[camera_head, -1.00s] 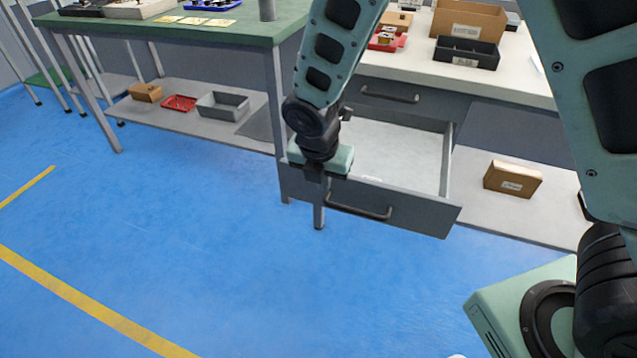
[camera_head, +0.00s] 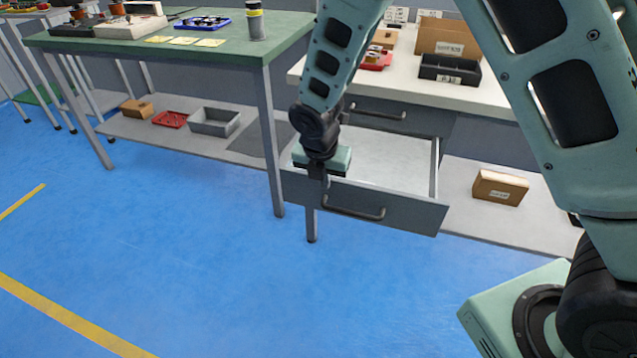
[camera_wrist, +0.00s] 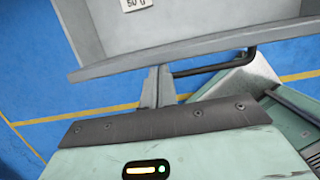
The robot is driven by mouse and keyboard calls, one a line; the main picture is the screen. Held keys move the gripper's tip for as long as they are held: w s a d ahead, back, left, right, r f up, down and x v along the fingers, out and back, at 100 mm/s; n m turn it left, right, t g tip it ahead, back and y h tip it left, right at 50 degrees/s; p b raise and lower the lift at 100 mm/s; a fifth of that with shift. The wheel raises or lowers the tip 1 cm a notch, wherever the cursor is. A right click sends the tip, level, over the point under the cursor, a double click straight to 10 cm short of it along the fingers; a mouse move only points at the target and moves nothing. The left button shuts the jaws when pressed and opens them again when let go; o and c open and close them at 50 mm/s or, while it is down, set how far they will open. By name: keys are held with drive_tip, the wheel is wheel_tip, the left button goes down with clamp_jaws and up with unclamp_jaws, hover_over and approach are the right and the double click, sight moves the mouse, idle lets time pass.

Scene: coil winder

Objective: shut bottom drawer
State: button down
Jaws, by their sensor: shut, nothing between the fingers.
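The bottom drawer (camera_head: 400,208) is grey and stands partly open under the white-topped bench, with its pale inside showing. Its dark bar handle (camera_head: 352,212) is on the front face. My gripper (camera_head: 315,195) is shut and empty, at the outer face of the drawer front by the left end of the handle. In the wrist view my shut fingers (camera_wrist: 158,88) point at the drawer front (camera_wrist: 190,50), beside the handle (camera_wrist: 215,68). They look against the face, though exact contact is hard to tell. A closed upper drawer (camera_head: 425,122) sits above.
A green-topped table (camera_head: 200,50) stands at left, its leg (camera_head: 274,150) close to the drawer's left side. A cardboard box (camera_head: 500,187) lies on the low shelf at right. The blue floor (camera_head: 200,260) in front is clear.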

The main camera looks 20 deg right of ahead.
drive_tip(key=w+d+p, duration=0.2)
drive_tip(key=w, duration=0.1)
drive_tip(key=w+d+p, duration=0.1)
drive_tip(key=w+d, duration=0.1)
drive_tip(key=w, duration=0.1)
drive_tip(key=w+d+p, duration=0.2)
drive_tip(key=w, duration=0.1)
drive_tip(key=shift+w+d+r+p, duration=0.15)
drive_tip(key=shift+d+p, duration=0.15)
drive_tip(key=shift+d, duration=0.1)
drive_tip(key=shift+w+d, duration=0.4)
drive_tip(key=shift+w, duration=0.1)
